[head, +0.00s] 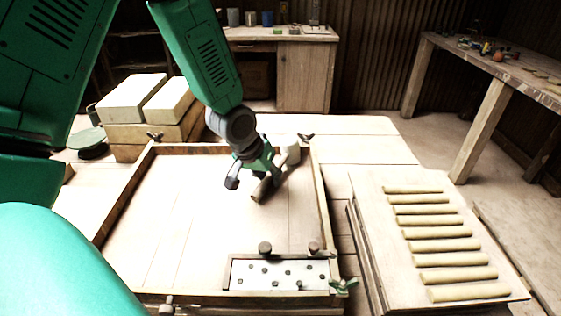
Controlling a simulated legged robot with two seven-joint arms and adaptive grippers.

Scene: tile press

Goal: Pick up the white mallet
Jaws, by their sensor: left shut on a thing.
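The white mallet (290,153) is in the middle of the head view, at the right side of the wooden frame. My left gripper (252,178) is shut on the mallet over the frame's floor. Its fingers hide part of the handle. I cannot tell whether the mallet touches the floor. My right gripper is not in view.
The shallow wooden frame (318,195) has raised rims and wing nuts. A plate with holes (278,274) lies at its front right. Pale blocks (133,98) are stacked at the back left. A board with several rods (378,262) is on the right. The frame's left floor is clear.

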